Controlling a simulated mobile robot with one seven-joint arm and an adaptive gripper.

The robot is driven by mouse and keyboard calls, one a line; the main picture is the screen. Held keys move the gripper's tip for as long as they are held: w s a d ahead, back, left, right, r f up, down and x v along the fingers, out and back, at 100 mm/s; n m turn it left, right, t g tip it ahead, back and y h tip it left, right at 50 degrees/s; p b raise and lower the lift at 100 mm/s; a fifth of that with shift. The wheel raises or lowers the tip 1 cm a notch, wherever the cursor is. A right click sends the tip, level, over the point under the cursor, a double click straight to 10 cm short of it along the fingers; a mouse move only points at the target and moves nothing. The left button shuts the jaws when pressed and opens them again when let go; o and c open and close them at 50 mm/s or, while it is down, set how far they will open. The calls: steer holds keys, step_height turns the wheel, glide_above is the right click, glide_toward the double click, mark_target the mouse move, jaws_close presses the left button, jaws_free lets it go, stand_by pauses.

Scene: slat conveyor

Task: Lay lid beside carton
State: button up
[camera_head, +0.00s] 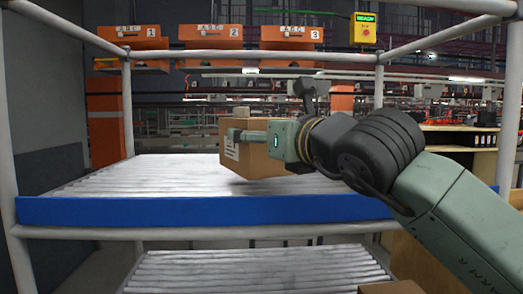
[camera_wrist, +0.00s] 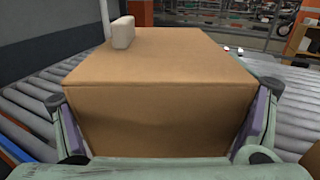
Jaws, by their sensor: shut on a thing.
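A brown cardboard carton (camera_head: 280,162) is over the roller conveyor, with a white label on its left face. A small pale block (camera_head: 241,112) sits on its top; it may be the lid's handle. In the wrist view, the carton (camera_wrist: 160,115) fills the space between my fingers, and the pale block (camera_wrist: 122,32) is at its top left. My gripper (camera_head: 250,136) is shut on the carton, one finger against each side. I see no seam between lid and carton and no separate lid. I cannot tell whether the carton's underside touches the rollers.
The upper conveyor (camera_head: 130,180) has bare rollers to the left of the carton, with a blue front rail (camera_head: 150,210). A lower roller level (camera_head: 250,272) is beneath. Grey frame posts (camera_head: 127,110) stand around. Orange numbered units (camera_head: 210,35) hang above at the back.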

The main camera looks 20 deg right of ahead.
step_height(320, 180, down, 3)
steer(key=shift+s+d+f+p, duration=0.1)
steer(key=shift+s+d+p, duration=0.05)
steer(key=shift+p, duration=0.15)
steer(key=shift+f+b, duration=0.25)
steer(key=shift+b, duration=0.15)
steer(key=o, duration=0.9)
steer(key=shift+r, duration=0.1)
steer(key=shift+o, duration=0.2)
steer(key=shift+r+p, duration=0.1)
steer(key=shift+p, duration=0.2)
steer(key=s+d+b, duration=0.1)
steer(key=s+b, duration=0.2)
steer(key=s, duration=0.8)
steer(key=shift+s+d, duration=0.15)
steer(key=shift+s, duration=0.25)
